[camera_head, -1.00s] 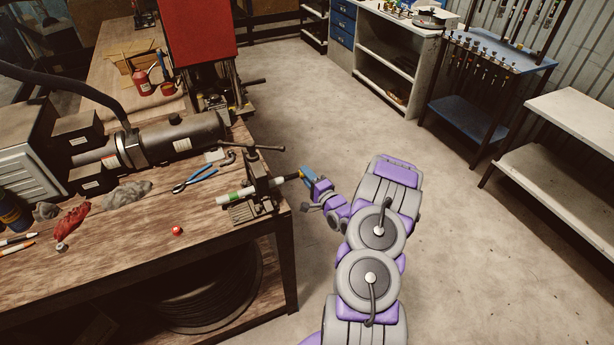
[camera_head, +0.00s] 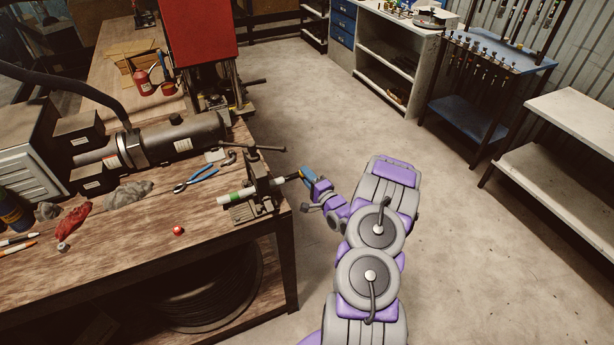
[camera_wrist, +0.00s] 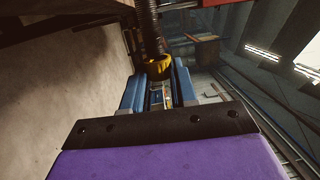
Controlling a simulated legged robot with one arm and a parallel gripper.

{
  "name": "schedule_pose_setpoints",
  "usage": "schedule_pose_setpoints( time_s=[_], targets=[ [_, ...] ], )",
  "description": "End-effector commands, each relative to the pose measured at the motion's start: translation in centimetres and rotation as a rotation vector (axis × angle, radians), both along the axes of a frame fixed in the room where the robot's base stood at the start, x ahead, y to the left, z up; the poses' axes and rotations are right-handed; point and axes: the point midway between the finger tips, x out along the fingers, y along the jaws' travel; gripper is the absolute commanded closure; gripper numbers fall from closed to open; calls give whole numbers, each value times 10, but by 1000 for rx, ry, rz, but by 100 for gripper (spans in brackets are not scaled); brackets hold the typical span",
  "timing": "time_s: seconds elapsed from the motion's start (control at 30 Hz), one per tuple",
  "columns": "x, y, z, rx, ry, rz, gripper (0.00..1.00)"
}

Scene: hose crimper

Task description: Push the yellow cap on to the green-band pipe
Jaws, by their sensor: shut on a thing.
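The green-band pipe (camera_head: 234,197) is clamped in a vise (camera_head: 252,207) at the right edge of the workbench. Its right end sticks out past the bench edge toward my gripper (camera_head: 306,174). In the wrist view my gripper (camera_wrist: 158,80) has its blue fingers shut on the yellow cap (camera_wrist: 157,66). The dark end of the pipe (camera_wrist: 149,28) meets the cap there, roughly in line with it. How deep the pipe sits in the cap cannot be told. The cap is too small to make out clearly in the head view.
Blue-handled pliers (camera_head: 198,179) and a small red item (camera_head: 178,230) lie on the workbench (camera_head: 130,250). A blue rack (camera_head: 480,55) and a pale table (camera_head: 570,115) stand at the right. The floor between is clear.

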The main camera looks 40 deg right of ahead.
Motion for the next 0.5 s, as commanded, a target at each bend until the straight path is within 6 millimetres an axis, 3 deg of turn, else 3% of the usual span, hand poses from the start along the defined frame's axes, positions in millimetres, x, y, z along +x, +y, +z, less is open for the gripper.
schedule_pose_setpoints(
  time_s=[0.5],
  targets=[
    [2, 7, 0, 1, 0, 1, 100]
  ],
)
